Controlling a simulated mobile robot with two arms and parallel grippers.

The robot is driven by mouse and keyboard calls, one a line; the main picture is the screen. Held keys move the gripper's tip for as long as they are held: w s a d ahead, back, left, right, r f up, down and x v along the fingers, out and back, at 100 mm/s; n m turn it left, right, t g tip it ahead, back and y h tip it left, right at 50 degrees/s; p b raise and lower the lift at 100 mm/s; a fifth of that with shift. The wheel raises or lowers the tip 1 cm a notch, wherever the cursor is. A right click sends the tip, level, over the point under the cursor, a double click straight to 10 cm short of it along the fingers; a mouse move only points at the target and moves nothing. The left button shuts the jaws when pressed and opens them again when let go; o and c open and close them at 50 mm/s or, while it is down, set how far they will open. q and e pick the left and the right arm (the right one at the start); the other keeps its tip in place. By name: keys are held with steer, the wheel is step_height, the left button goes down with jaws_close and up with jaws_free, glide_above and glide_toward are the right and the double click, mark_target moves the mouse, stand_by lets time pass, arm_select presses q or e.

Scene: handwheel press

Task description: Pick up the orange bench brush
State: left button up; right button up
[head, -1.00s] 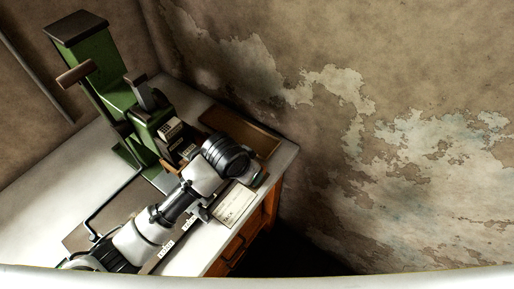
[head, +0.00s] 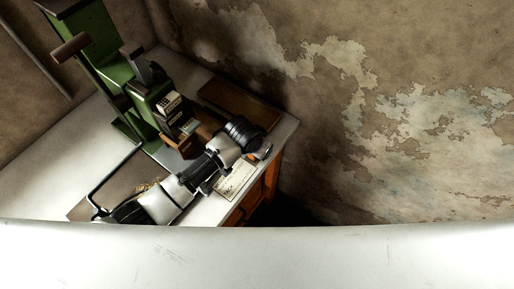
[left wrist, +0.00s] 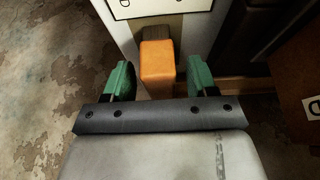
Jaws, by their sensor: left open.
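The orange bench brush (left wrist: 157,62) shows in the left wrist view as an orange block, upright in the picture, with a darker brown part behind its far end. My left gripper (left wrist: 158,80) is open, with one green fingertip on each side of the block. Gaps show between the block and both fingers, so it is not gripped. In the head view my left arm reaches across the bench, and its wrist hides the fingers and the brush. My right gripper is in neither view.
A green press (head: 110,75) stands on the pale bench (head: 60,160) at the left. A brown wooden tray (head: 240,103) lies near the back right corner. A white card (head: 236,180) lies by the bench's right edge. A peeling wall (head: 400,110) rises behind.

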arm_select(q)
steer(key=shift+w+d+f, duration=0.1)
steer(key=shift+w+f, duration=0.1)
steer(key=shift+f, duration=0.15)
steer(key=shift+c, duration=0.4)
steer(key=c, duration=0.9)
steer(key=shift+r, duration=0.1)
steer(key=shift+c, duration=0.2)
steer(key=shift+r, duration=0.5)
step_height(320, 180, up, 3)
steer(key=shift+f, duration=0.2)
steer(key=s+d+r+b, duration=0.2)
steer(key=s+d+r, duration=0.4)
steer(key=d, duration=0.3)
steer(key=shift+s+d+r, duration=0.3)
steer(key=shift+s+r, duration=0.05)
steer(key=shift+r, duration=0.35)
